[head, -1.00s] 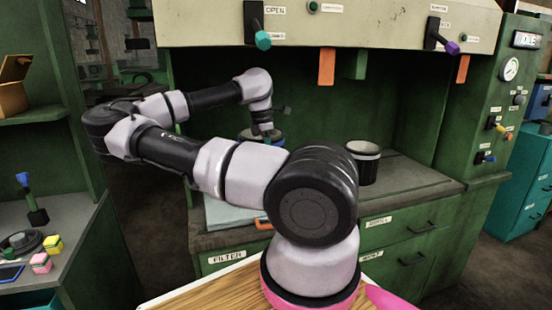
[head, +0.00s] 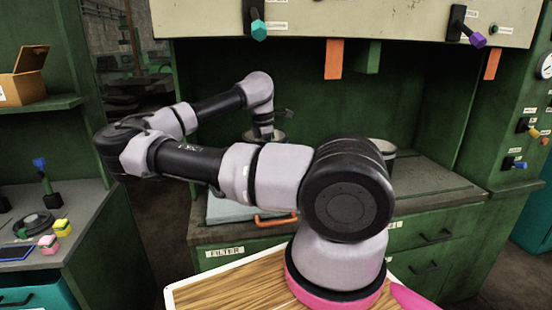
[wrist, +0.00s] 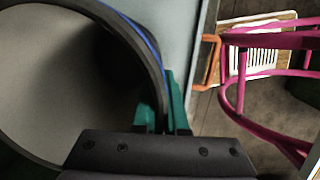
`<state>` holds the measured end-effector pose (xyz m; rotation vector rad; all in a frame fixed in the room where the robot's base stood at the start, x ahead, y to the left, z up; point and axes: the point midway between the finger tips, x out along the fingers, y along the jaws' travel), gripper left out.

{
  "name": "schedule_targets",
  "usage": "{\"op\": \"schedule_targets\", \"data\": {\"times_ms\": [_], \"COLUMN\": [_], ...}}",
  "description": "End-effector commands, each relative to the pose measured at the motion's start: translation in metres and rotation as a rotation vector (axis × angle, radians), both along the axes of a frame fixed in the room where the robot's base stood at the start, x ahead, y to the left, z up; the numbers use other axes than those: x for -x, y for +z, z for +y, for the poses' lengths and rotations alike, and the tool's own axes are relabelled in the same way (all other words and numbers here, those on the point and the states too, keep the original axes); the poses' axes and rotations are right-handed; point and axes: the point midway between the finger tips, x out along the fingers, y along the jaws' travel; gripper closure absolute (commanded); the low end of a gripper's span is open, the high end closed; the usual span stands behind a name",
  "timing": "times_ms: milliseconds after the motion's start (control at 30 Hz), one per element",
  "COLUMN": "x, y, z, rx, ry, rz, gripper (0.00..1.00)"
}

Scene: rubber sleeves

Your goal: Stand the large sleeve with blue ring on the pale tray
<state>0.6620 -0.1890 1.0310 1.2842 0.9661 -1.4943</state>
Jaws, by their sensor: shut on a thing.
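My gripper (wrist: 165,100) is shut on the wall of the large sleeve with the blue ring (wrist: 150,48). In the wrist view this dark sleeve fills the left, its wide pale mouth facing the camera, with a green finger on each side of its rim. In the head view my gripper (head: 265,136) is at the back left of the bench, and my arm hides most of the sleeve. The pale tray (head: 228,210), with an orange handle, lies on the bench front; it also shows beside the sleeve in the wrist view (wrist: 180,25). I cannot tell whether the sleeve touches it.
A second dark sleeve with a pale band (head: 388,148) stands on the bench (head: 430,186) to the right, partly behind my arm. An overhead panel (head: 350,22) with levers and hanging orange tabs spans above. A side counter (head: 90,215) holds small items at left.

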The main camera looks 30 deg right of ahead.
Motion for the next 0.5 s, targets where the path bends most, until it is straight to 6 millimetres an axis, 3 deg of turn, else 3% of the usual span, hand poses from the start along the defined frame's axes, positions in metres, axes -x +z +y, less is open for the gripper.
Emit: {"op": "schedule_targets", "data": {"times_ms": [233,300,333,500], "x": [-0.0003,0.0001,0.0001,0.0001], "y": [-0.0004,-0.0011,-0.0011,-0.0010], "z": [-0.0004,-0.0003,-0.0003,-0.0003], "rx": [0.001,0.000,0.000,0.000], "ry": [0.000,0.000,0.000,0.000], "rz": [-0.002,0.000,0.000,0.000], "gripper": [1.00,0.67,0.60,0.60]}}
